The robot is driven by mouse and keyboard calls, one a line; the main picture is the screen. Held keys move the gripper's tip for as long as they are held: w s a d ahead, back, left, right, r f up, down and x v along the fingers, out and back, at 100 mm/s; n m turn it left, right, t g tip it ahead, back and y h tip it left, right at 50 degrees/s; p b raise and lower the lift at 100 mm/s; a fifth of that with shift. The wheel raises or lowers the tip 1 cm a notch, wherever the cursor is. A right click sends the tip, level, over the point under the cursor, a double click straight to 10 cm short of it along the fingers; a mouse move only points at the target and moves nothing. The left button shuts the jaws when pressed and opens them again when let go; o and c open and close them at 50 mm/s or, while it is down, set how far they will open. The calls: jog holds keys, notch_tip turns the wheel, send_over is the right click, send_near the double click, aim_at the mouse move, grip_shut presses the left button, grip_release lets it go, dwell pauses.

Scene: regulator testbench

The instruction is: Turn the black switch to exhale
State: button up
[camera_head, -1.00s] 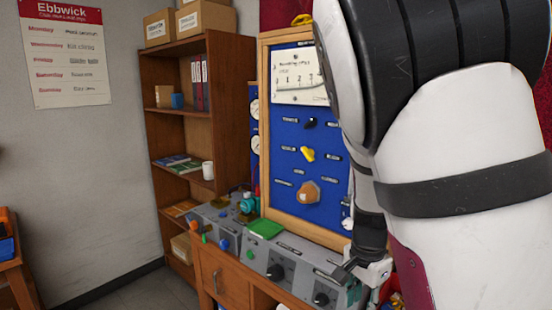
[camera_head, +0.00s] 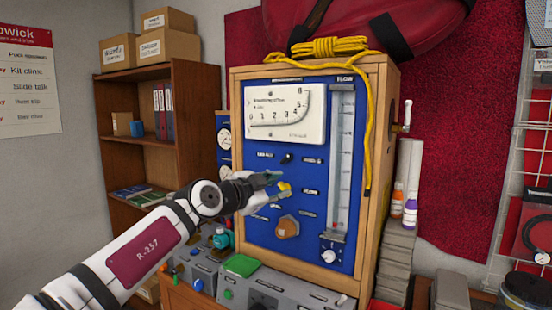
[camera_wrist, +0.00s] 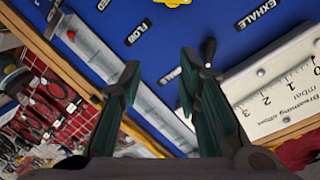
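The black switch (camera_head: 287,159) sits on the blue panel (camera_head: 335,250) below the white gauge, between two small labels. In the wrist view it is a short dark lever (camera_wrist: 208,52) just beyond the tip of the right-hand finger. The EXHALE label (camera_wrist: 254,16) lies to its upper right there; a partly hidden label (camera_wrist: 171,75) lies to its left. I cannot tell for sure which label the lever points to. My gripper (camera_head: 274,182) is open and empty in front of the panel, slightly below and left of the switch. Its fingertips (camera_wrist: 160,75) stand apart; contact with the switch is unclear.
A yellow knob (camera_head: 284,189) sits close by the fingertips, with an orange-brown knob (camera_head: 287,227) below. The gauge (camera_head: 286,116) is above and a flow tube (camera_head: 341,160) to the right. A yellow rope (camera_head: 369,140) hangs over the wooden frame. Grey consoles (camera_head: 260,290) stand below.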

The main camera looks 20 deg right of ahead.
jog(key=t, duration=0.2)
send_near(283, 161)
jog(key=shift+h, duration=0.3)
jog(key=p+x, duration=0.3)
jog(key=x, duration=0.6)
jog(key=shift+w+d+f, duration=0.1)
jog(key=shift+d, duration=0.05)
grip_shut()
